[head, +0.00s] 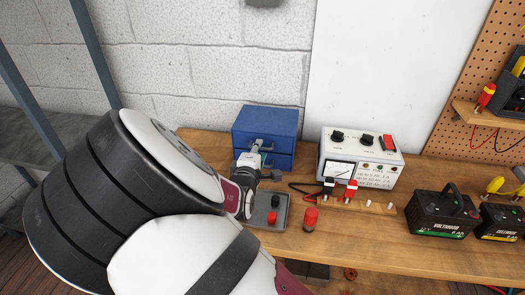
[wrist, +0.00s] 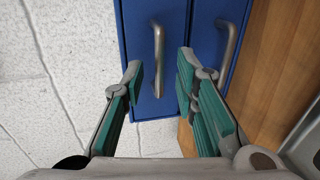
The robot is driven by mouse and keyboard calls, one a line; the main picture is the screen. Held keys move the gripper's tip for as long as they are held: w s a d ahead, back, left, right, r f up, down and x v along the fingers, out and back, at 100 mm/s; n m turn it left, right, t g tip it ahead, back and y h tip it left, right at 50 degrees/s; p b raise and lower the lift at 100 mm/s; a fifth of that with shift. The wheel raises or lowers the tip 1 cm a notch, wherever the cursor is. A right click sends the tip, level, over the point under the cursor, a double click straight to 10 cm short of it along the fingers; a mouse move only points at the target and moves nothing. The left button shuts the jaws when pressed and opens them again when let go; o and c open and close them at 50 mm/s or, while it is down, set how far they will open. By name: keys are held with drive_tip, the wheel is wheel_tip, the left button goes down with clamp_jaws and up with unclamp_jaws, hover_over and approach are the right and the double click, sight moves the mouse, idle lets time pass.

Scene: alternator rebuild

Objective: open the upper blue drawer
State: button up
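The blue drawer cabinet (head: 265,121) stands on the bench against the wall, its two drawers looking closed. In the wrist view it appears turned sideways, with the upper drawer (wrist: 138,30) on the left and the lower drawer (wrist: 207,20) on the right. The upper drawer's metal handle (wrist: 158,50) shows between the fingertips of my gripper (wrist: 160,68). My gripper is open, and a gap shows on both sides of the handle. The lower handle (wrist: 230,42) lies outside the right finger. In the head view my gripper (head: 258,150) is before the cabinet front and partly hides it.
A grey tray (head: 281,218) with a red item lies just in front, and a red cylinder (head: 310,219) stands beside it. A white meter box (head: 367,147) with leads is right of the cabinet. Black batteries (head: 436,218) stand farther right.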

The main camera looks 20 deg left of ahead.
drive_tip(key=shift+b+x, duration=0.75)
drive_tip(key=shift+x, duration=0.4)
drive_tip(key=shift+c, duration=0.2)
clamp_jaws()
